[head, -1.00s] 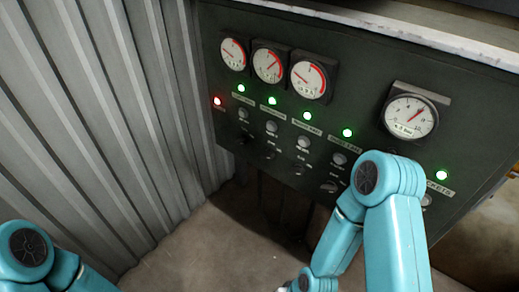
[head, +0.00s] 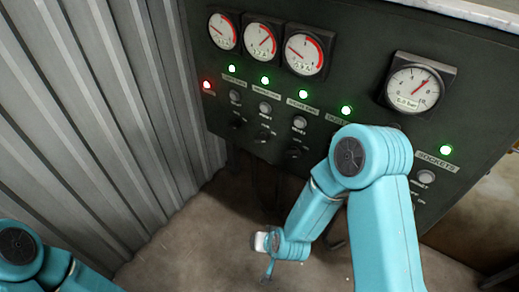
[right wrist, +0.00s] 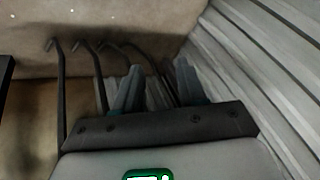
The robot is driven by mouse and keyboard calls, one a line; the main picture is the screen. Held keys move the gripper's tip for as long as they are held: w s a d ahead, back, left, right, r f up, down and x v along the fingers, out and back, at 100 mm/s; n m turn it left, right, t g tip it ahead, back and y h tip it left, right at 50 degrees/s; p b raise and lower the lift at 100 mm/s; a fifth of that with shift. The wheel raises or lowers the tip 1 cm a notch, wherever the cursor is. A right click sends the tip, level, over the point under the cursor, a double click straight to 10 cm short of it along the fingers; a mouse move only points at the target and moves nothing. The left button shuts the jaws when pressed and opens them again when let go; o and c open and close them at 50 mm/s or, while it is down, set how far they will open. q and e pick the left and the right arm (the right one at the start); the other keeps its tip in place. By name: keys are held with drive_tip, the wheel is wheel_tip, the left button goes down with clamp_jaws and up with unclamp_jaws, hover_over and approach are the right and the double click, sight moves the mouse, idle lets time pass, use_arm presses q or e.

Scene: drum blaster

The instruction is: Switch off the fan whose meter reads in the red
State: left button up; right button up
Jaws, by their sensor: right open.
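A dark control panel (head: 370,45) carries three small round meters with red arcs. The needles of the left meter (head: 223,32) and the third meter (head: 305,49) point up-left. The middle meter (head: 262,39) has its needle pointing up-right, toward its red arc. Below are green lamps, grey buttons and dark rotary switches, including the left switch (head: 238,123), the second switch (head: 262,138) and the third switch (head: 293,153). My right gripper (right wrist: 160,66) is open and empty, low and away from the panel. My left gripper is out of view.
A larger bar gauge (head: 417,88) sits to the right, above a green lamp labelled SOCKETS (head: 446,150). A red lamp (head: 207,85) is at the panel's left. A corrugated wall (head: 95,110) closes the left side. My right arm covers the panel's lower middle-right.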

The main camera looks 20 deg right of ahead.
drive_tip(key=w+r+m+t+h+b, duration=0.1)
drive_tip(key=w+r+m+t+b, duration=0.2)
drive_tip(key=w, duration=0.4)
drive_tip(key=m+t+h+b, duration=0.5)
drive_tip(key=m+h+b, duration=0.4)
drive_tip(key=m+b, duration=0.45)
approach(261, 141)
drive_tip(key=shift+n, duration=0.95)
drive_tip(key=b+x, duration=0.3)
drive_tip(key=x, duration=0.6)
drive_tip(key=shift+w+f+b, duration=0.2)
drive_tip(key=shift+w+b, duration=0.05)
drive_tip(key=shift+b, duration=0.15)
drive_tip(key=c, duration=0.7)
drive_tip(key=shift+c, duration=0.2)
